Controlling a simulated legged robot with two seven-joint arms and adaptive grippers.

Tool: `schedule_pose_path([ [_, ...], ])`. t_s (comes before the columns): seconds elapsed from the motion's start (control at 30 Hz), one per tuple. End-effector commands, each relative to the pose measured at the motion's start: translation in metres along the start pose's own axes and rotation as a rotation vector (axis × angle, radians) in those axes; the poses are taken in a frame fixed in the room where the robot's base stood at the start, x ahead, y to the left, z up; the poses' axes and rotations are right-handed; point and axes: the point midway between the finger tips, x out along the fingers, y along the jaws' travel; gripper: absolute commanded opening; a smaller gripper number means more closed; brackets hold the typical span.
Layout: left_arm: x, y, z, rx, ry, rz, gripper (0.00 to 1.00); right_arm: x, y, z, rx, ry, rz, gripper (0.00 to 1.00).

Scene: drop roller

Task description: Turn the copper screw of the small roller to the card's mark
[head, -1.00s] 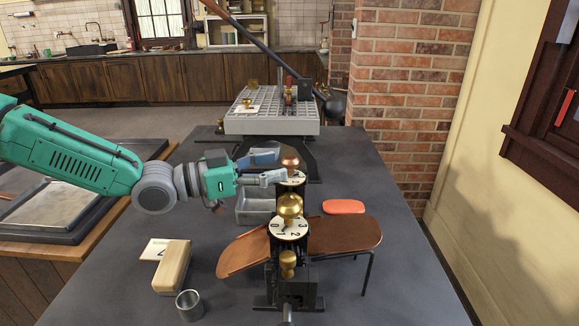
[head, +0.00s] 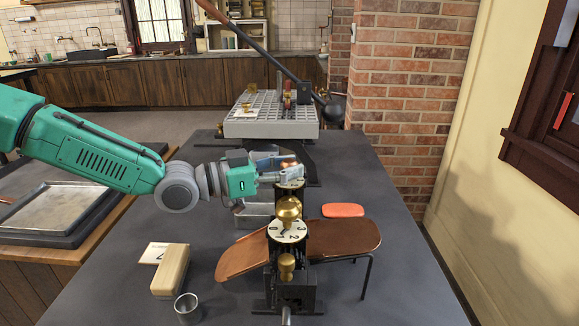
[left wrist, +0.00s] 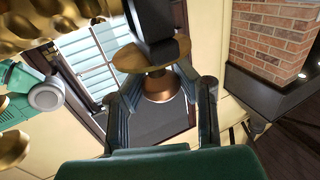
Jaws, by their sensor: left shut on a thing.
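The small roller (head: 290,298) stands on the dark table with two screws in line on top. The near brass screw (head: 288,209) rises from a white numbered dial (head: 288,232). The copper screw (head: 288,166) sits behind it, over a second dial (head: 291,184). My left gripper (head: 290,172) comes in from the left and is shut on the copper screw, partly hiding it. In the left wrist view the copper knob (left wrist: 160,86) shows between the fingers. A white card (head: 153,252) lies at left, partly behind a wooden block; its mark is only partly readable. My right gripper is not in view.
The wooden block (head: 171,271) and a small metal cup (head: 188,307) stand at front left. Brown boards (head: 345,235) flank the roller. An orange-red piece (head: 343,210) lies behind the right board. A grey grid-topped press (head: 265,126) with a long lever stands behind.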

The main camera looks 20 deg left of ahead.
Motion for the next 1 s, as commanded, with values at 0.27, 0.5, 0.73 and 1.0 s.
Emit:
schedule_pose_path([
  [0.27,0.000,-0.001,0.001,-0.001,0.001,-0.067,0.00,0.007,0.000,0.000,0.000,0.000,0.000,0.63],
  [0.5,0.000,0.000,0.001,0.001,-0.001,-0.201,0.00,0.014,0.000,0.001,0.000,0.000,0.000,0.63],
  [0.73,0.001,0.000,-0.001,0.004,-0.002,-0.361,0.00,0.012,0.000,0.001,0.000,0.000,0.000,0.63],
  [1.0,0.001,0.000,-0.001,0.005,0.000,-0.545,0.00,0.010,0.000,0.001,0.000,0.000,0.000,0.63],
])
